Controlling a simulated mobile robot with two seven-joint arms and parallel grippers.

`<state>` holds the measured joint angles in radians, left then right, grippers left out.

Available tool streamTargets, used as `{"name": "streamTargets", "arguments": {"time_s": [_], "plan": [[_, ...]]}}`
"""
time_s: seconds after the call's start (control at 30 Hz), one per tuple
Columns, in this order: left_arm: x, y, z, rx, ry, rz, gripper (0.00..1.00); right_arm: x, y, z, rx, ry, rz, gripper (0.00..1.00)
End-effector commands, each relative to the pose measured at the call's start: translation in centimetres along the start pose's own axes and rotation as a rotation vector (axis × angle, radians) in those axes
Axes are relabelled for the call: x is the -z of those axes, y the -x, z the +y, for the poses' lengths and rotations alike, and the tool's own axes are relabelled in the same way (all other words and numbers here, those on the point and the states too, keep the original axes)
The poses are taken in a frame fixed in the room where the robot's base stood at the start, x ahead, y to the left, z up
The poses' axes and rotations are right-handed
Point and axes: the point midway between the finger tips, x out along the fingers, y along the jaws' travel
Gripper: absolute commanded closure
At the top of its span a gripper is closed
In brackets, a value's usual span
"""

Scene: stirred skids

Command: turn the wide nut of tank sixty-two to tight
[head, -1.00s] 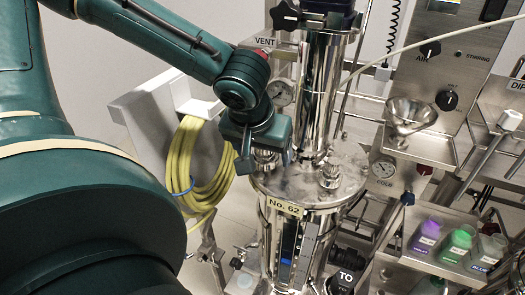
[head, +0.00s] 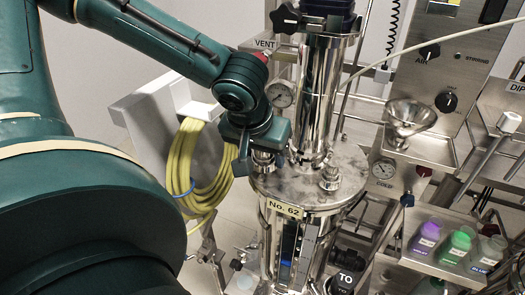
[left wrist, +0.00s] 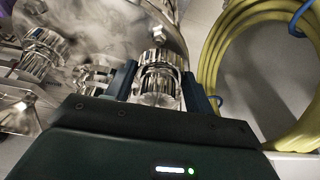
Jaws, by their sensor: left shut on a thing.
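Tank sixty-two is a steel vessel with a label (head: 285,208) reading "No. 62" below its shiny round lid (head: 300,190). In the head view my left gripper (head: 262,155) reaches down at the left side of the lid and largely hides the fitting there. In the left wrist view the two fingers of this gripper (left wrist: 160,88) are shut on a ribbed steel nut (left wrist: 158,80), one finger on each side. A second ribbed steel fitting (head: 330,176) stands on the lid's right front; a similar one shows in the left wrist view (left wrist: 42,50). My right gripper is not in view.
A coil of yellow hose (head: 190,160) hangs left of the tank, close to my left gripper. A steel column (head: 318,90) rises from the lid, with a gauge (head: 281,94) beside it. A funnel (head: 408,115) and several coloured bottles (head: 459,243) stand at the right.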

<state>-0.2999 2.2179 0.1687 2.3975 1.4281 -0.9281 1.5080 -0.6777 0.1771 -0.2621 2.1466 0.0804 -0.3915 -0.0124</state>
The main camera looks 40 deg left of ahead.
Motion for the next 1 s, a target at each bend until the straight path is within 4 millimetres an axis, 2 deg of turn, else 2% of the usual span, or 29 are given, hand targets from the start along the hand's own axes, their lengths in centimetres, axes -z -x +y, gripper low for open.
{"name": "streamTargets", "arguments": {"time_s": [0.7,1.0], "plan": [[0.2,0.3,-0.3,-0.125,-0.295,0.000,0.70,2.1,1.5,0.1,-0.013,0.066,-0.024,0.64],[0.3,0.2,-0.4,-0.179,-0.429,0.001,0.70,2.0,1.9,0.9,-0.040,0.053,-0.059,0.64]]}}
